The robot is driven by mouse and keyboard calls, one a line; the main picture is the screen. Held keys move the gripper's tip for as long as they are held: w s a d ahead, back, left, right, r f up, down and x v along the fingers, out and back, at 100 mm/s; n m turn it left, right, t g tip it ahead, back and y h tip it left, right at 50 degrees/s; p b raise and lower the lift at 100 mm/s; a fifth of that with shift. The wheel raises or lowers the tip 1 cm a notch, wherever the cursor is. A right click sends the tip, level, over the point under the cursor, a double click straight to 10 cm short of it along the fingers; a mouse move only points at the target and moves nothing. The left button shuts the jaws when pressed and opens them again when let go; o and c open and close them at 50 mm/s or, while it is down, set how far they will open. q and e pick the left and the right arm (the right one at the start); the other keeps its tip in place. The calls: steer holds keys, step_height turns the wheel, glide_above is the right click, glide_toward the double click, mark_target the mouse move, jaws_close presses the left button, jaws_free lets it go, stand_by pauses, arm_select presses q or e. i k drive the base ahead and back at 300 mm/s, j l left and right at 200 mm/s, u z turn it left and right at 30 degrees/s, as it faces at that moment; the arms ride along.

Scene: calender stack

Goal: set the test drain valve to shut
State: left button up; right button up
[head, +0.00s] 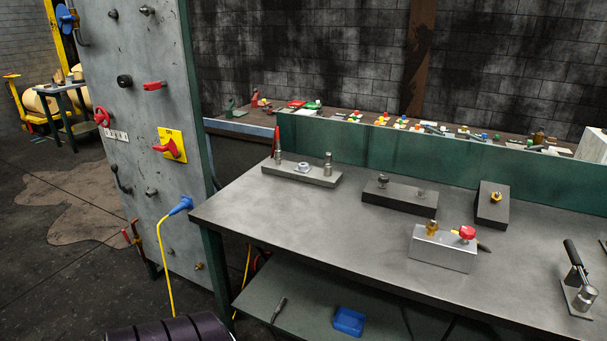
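No label in the head view reads as the test drain valve, so I cannot tell for certain which fitting it is. On the bench, a grey metal block (443,250) carries a brass fitting (432,228) and a red knob (467,233), with a dark stub at its right end. On the grey panel, a red handwheel (102,116) sits at the left edge, and a small brass fitting (198,266) sits low down. Whether any of these is open or shut is too small to tell. Neither of my grippers is in view.
The grey panel (150,50) also has a yellow plate with a red handle (170,146) and a blue plug (181,205) with a hanging yellow cable. The bench top (310,225) is clear at front left. Several fixtures stand on it. A blue tray (348,320) lies below.

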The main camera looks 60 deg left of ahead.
mark_target(126, 236)
steer(key=j+u, duration=0.15)
steer(key=u, duration=1.1)
steer(key=k+j, duration=0.05)
